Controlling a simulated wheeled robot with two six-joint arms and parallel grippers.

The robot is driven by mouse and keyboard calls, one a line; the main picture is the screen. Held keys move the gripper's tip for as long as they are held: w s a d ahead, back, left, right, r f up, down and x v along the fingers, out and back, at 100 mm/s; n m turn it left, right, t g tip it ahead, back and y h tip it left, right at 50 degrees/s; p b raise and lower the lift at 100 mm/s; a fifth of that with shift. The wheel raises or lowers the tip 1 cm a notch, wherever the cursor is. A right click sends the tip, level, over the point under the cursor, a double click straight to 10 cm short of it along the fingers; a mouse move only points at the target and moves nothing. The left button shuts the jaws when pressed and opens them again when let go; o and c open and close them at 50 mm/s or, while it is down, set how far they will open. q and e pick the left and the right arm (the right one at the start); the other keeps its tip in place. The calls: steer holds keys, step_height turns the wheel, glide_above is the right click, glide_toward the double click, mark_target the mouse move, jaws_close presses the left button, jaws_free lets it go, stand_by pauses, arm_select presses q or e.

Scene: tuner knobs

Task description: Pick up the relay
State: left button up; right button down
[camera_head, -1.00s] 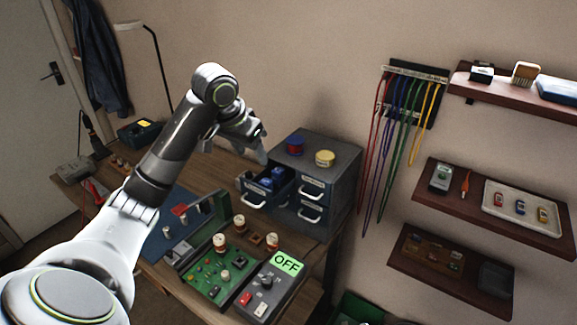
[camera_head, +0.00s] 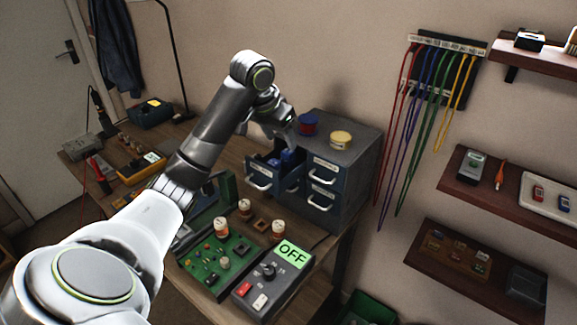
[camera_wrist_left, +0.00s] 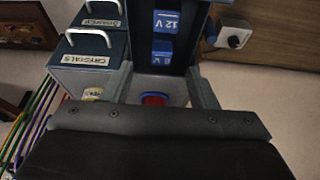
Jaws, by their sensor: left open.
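Two blue relays (camera_head: 287,157) lie in the open upper-left drawer (camera_head: 262,173) of the grey cabinet. In the left wrist view they show as blue blocks marked 12 V (camera_wrist_left: 165,22) and, seemingly, 6 V (camera_wrist_left: 162,49), inside the dark drawer. My left gripper (camera_head: 284,130) is above and close to the open drawer, pointing down towards it. In the left wrist view its two grey fingers (camera_wrist_left: 163,92) stand apart with nothing held between them. The relays are beyond the fingertips, and I see no contact. My right gripper is not in view.
A red-and-blue spool (camera_head: 307,124) and a yellow-lidded tin (camera_head: 340,140) stand on the cabinet (camera_head: 365,150). A green circuit board (camera_head: 222,262) and a control box reading OFF (camera_head: 272,282) are in front. Coloured cables (camera_head: 425,130) hang on the wall to the right.

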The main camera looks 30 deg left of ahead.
mark_target(288, 151)
arm_select(q)
steer(key=shift+p+x, duration=0.3)
steer(key=shift+x, duration=0.45)
steer(key=shift+w+f, duration=0.15)
steer(key=shift+f, duration=0.25)
steer(key=x, duration=0.2)
steer(key=p+x, duration=0.1)
steer(key=x, duration=0.2)
steer(key=shift+w+a, duration=0.1)
steer(key=shift+w, duration=0.4)
steer(key=shift+w+f, duration=0.1)
steer(key=shift+f, duration=0.1)
steer(key=c, duration=1.1)
